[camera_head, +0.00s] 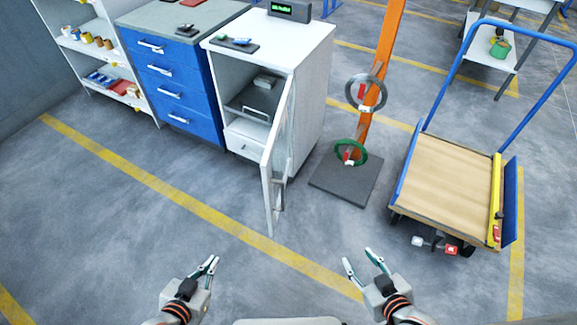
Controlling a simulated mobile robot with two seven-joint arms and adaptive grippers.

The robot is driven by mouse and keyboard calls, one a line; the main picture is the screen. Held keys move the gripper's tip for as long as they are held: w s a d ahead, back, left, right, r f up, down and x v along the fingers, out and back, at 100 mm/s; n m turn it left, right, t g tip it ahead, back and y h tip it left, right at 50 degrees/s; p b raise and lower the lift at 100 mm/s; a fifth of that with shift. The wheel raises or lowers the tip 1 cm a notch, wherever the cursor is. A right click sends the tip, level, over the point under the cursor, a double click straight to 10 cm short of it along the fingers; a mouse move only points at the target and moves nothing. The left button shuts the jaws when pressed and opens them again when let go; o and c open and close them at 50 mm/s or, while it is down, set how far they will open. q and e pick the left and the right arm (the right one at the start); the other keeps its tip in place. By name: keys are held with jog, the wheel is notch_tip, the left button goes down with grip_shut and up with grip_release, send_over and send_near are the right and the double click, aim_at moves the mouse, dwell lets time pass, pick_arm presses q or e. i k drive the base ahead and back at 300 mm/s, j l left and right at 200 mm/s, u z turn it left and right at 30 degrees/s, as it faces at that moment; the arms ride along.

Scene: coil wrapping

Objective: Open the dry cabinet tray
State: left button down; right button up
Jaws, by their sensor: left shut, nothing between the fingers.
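The white dry cabinet (312,75) stands at the upper middle, its glass door (280,140) swung open toward me. Inside, a dark grey tray (247,101) with a light bar handle (256,115) at its front sits in the middle of the cabinet. A small grey item lies behind it. Below it is a white drawer front (245,145). The door edge hides the right part of the interior. My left gripper (212,262) is shut and empty over the floor, well short of the cabinet. My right gripper (361,262) is open and empty, right of the door.
A blue drawer unit (172,82) adjoins the cabinet on the left. An orange post (378,50) with rings on a dark base (345,180) stands to the right. A blue-railed cart (447,185) is further right. The floor in front is clear.

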aim_at(258, 103)
jog(key=i+j+z, duration=0.15)
jog(key=i, duration=0.3)
jog(key=i+j+z, duration=0.1)
jog(key=i+j, duration=0.25)
jog(key=i, duration=0.1)
